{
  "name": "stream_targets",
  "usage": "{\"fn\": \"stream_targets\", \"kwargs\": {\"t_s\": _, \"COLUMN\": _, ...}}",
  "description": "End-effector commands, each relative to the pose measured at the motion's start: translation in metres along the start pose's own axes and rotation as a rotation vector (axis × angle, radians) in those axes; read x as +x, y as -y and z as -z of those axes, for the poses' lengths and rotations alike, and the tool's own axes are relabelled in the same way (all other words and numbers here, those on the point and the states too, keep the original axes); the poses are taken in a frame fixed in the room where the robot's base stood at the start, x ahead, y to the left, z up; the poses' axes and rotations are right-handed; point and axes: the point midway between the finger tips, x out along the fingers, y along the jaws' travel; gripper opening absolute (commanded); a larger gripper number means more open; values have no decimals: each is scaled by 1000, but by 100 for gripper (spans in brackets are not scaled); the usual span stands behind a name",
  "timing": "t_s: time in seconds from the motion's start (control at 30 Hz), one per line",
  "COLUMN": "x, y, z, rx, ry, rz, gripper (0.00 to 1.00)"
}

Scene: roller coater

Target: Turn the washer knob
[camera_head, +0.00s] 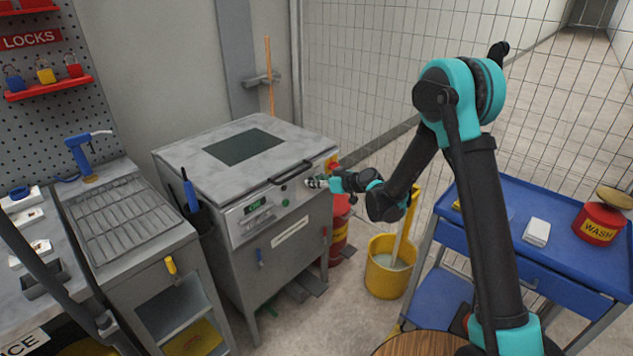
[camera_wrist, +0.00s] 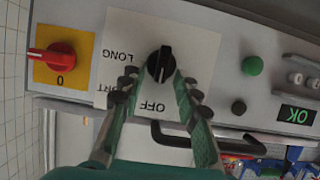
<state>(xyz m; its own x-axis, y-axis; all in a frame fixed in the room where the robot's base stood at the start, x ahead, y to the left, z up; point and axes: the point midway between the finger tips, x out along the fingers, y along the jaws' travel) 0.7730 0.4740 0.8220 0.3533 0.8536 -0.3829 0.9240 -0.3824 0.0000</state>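The washer (camera_head: 268,200) is a grey metal cabinet with a sloped lid and a front control panel. Its black knob (camera_wrist: 160,66) sits on a white plate marked OFF, LONG and a partly hidden word ending in RT. The knob's white line runs lengthwise along its bar. My gripper (camera_wrist: 156,80) is open, with one finger on each side of the knob's near end. The right fingertip looks very close to the knob; I cannot tell whether it touches. In the head view my gripper (camera_head: 316,183) is at the panel's right end and hides the knob.
A red switch (camera_wrist: 52,61) on a yellow plate is left of the knob in the wrist view. Green (camera_wrist: 252,66) and dark (camera_wrist: 238,108) buttons are on its right. A black handle (camera_head: 291,172), yellow bucket (camera_head: 388,277) and blue cart (camera_head: 545,222) are nearby.

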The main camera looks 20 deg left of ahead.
Motion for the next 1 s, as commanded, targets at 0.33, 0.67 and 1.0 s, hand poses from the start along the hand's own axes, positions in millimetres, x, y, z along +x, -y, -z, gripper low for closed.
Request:
{"fn": "stream_targets", "kwargs": {"t_s": 0.33, "x": 0, "y": 0, "z": 0, "rx": 0, "ry": 0, "rz": 0, "gripper": 0}}
{"fn": "stream_targets", "kwargs": {"t_s": 0.67, "x": 0, "y": -1, "z": 0, "rx": 11, "ry": 0, "rz": 4, "gripper": 0}}
{"fn": "stream_targets", "kwargs": {"t_s": 1.0, "x": 0, "y": -5, "z": 0, "rx": 156, "ry": 0, "rz": 64, "gripper": 0}}
